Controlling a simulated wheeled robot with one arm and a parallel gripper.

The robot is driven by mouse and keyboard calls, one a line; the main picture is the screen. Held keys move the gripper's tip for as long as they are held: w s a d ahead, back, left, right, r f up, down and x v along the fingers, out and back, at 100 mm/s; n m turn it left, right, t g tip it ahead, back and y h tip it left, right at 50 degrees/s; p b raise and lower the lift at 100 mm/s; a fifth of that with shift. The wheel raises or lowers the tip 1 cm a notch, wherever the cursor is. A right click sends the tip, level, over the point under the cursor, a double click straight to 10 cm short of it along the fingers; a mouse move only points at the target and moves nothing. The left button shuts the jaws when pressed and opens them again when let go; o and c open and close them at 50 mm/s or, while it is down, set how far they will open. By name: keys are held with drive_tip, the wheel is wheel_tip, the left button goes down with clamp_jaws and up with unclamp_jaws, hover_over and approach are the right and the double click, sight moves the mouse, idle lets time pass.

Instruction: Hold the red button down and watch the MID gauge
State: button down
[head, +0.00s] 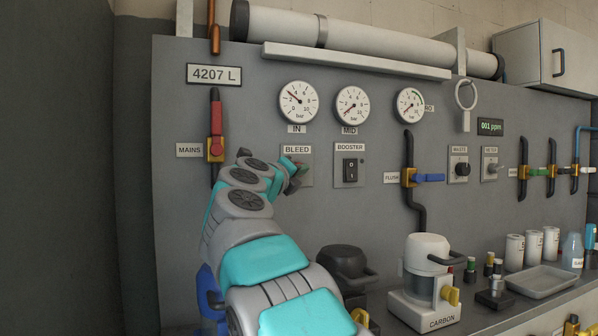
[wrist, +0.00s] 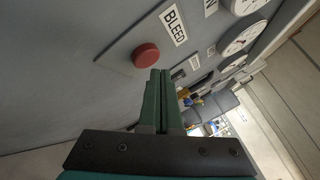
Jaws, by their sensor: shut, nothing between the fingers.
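The red button (wrist: 146,57) sits on the BLEED plate (wrist: 118,50) in the wrist view. My gripper (wrist: 159,72) is shut and empty, its green fingertips close beside the button; I cannot tell whether they touch it. In the head view my gripper (head: 293,182) is at the BLEED plate (head: 304,163), and my arm hides the button there. The MID gauge (head: 351,104) is the middle of three round white dials, in clear view. Its needle points to the lower left, near the low end of the scale.
The IN gauge (head: 298,101) is to the left, its needle pointing upper left. The BOOSTER switch (head: 350,168) is right of the BLEED plate. The MAINS valve (head: 215,147) has a red handle, upright. A CARBON canister (head: 431,265) stands on the bench below.

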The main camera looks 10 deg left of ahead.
drive_tip(key=shift+w+a, duration=0.25)
drive_tip(key=shift+w, duration=0.1)
drive_tip(key=shift+w, duration=0.1)
idle(0.6)
drive_tip(key=shift+w+a, duration=0.3)
drive_tip(key=shift+w, duration=0.05)
idle(0.4)
drive_tip(key=shift+s, duration=0.1)
idle(2.2)
drive_tip(key=shift+s+d+b, duration=0.5)
drive_tip(key=shift+s+b, duration=0.2)
drive_tip(key=shift+s, duration=0.1)
